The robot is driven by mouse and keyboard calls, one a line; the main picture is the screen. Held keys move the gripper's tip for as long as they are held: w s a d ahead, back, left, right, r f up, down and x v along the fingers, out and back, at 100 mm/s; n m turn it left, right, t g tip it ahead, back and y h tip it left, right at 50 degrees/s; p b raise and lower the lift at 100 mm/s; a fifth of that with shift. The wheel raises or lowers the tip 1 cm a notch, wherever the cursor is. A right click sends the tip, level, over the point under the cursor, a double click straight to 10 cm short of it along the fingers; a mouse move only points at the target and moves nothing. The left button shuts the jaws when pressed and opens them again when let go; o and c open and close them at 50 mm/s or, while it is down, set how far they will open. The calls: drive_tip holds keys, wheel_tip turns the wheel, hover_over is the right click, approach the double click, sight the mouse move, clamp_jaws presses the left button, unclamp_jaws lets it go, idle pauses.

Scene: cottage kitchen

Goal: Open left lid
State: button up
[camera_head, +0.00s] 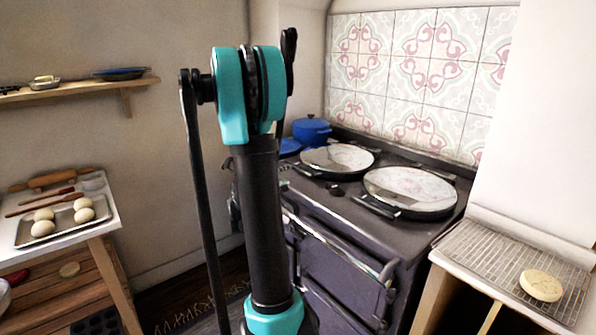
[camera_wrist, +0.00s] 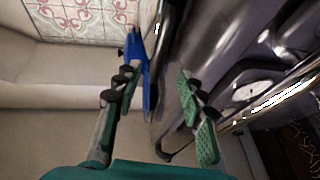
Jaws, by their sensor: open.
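The stove (camera_head: 330,215) has two round pale-topped lids, both lying flat and closed. The left lid (camera_head: 337,158) is the farther one, with a dark handle (camera_head: 307,171) at its front left. The right lid (camera_head: 410,190) is nearer, with its own handle (camera_head: 376,207). My arm stands in front of the stove's left side in the head view, and my gripper is hidden there. In the wrist view my gripper (camera_wrist: 158,88) is open, its green-padded fingers apart with nothing held. It is by the stove's side edge; I cannot make out the left lid's handle in that view.
A blue pot (camera_head: 311,131) stands at the stove's back left, beside a blue item (camera_head: 289,147). A blue shape (camera_wrist: 147,85) shows between my fingers. A rail (camera_head: 340,247) runs along the stove's front. A wire rack (camera_head: 512,265) is at right, a dough tray (camera_head: 65,222) at left.

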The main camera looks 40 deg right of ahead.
sight(297, 170)
drive_tip(key=x, duration=1.1)
drive_tip(key=shift+d, duration=0.15)
clamp_jaws()
